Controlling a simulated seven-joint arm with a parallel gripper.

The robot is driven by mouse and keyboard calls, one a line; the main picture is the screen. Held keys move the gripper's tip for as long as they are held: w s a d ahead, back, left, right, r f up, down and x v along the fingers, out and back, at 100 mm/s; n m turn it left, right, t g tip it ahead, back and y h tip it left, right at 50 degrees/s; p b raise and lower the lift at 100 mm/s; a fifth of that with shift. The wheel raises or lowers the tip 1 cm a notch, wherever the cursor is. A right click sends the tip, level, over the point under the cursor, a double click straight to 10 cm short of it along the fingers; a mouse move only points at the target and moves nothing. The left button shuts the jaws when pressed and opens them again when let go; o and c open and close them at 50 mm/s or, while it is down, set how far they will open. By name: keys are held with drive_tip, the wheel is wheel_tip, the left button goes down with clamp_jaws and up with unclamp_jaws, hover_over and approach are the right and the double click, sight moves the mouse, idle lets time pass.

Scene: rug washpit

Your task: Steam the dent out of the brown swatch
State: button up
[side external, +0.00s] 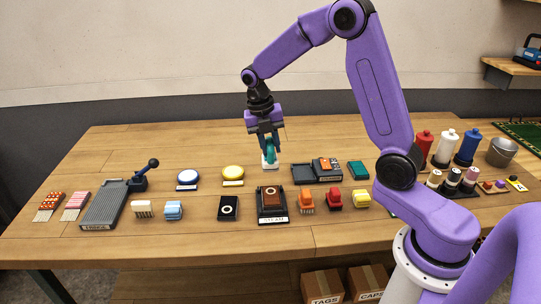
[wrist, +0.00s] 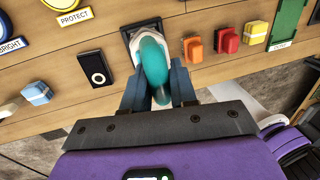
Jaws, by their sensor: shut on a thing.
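The brown swatch (side external: 272,196) lies on a black stand (side external: 272,217) with a white label, near the middle of the table. My gripper (side external: 266,147) is shut on a teal, rounded tool (side external: 271,152) with a white base (side external: 270,164). It appears behind the stand in the side view, and I cannot tell its exact height above the table. In the wrist view, the teal tool (wrist: 153,62) sits between the fingers of my gripper (wrist: 157,80) and covers most of the black stand (wrist: 126,34). The swatch and any dent in it are hidden there.
A black block with a white ring (side external: 228,208) stands left of the stand; orange (side external: 306,201), red (side external: 334,198) and yellow (side external: 361,198) blocks stand right. Blue (side external: 188,177) and yellow (side external: 233,173) discs and a dark tray (side external: 303,173) lie farther back. The back left table is clear.

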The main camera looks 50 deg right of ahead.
sight(270, 170)
drive_tip(key=shift+f, duration=3.5)
drive_tip(key=shift+s+a+f, duration=0.4)
drive_tip(key=shift+f, duration=0.05)
clamp_jaws()
drive_tip(key=shift+s+a, duration=1.05)
drive_tip(key=shift+s, duration=0.05)
drive_tip(key=w+d, duration=0.2)
drive_tip(key=w, duration=0.1)
drive_tip(key=shift+d+f, duration=0.1)
drive_tip(key=shift+d, duration=0.3)
drive_tip(key=shift+d+r, duration=0.1)
drive_tip(key=shift+r, duration=4)
